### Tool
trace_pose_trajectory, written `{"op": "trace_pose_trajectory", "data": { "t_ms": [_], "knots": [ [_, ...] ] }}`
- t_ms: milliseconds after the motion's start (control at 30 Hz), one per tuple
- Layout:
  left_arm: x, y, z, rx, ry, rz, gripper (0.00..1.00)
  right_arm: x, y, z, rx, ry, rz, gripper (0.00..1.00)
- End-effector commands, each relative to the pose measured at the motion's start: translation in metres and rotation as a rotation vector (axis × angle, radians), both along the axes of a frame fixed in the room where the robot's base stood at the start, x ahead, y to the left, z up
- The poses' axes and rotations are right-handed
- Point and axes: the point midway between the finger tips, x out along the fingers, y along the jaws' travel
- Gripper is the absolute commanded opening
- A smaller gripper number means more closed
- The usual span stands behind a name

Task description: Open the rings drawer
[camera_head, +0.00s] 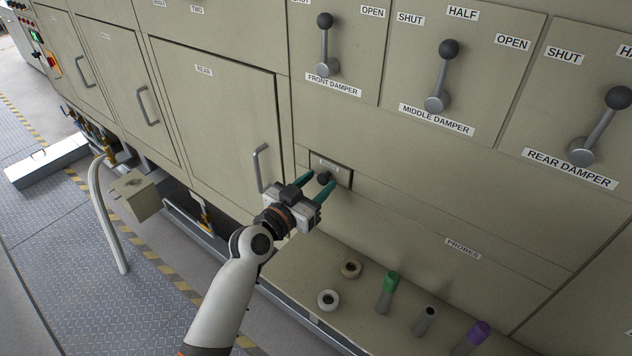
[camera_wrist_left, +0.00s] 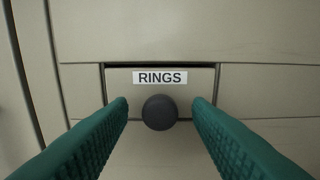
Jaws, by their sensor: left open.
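The rings drawer (camera_head: 344,173) is a small beige front set in the furnace panel, with a dark gap along its top edge. In the left wrist view its label reads RINGS (camera_wrist_left: 160,77), and a round dark knob (camera_wrist_left: 160,112) sits below the label. The knob (camera_head: 324,178) also shows in the head view. My left gripper (camera_head: 318,184) is open, with its green fingers pointing at the drawer. In the left wrist view the fingers (camera_wrist_left: 160,118) stand on either side of the knob, with a gap on each side. My right gripper is not in view.
The rear door handle (camera_head: 259,168) stands out left of my gripper. Damper levers (camera_head: 443,75) project above.

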Motion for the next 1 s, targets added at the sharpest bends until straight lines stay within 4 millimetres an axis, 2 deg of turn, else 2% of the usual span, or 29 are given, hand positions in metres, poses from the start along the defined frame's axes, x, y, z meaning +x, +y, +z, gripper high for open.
{"op": "trace_pose_trajectory", "data": {
  "t_ms": [300,567,833,1000],
  "knots": [
    [0.002,-0.001,0.0,-0.001,0.001,0.0,0.44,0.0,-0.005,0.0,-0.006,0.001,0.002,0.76],
    [0.001,-0.001,0.0,-0.001,0.001,0.0,0.01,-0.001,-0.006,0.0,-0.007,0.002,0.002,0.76],
    [-0.005,0.006,-0.001,0.003,0.0,0.002,0.0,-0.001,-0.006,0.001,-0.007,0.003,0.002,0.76],
    [-0.038,0.03,-0.003,0.008,0.002,0.002,0.0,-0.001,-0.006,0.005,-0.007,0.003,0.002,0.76]
  ]
}}
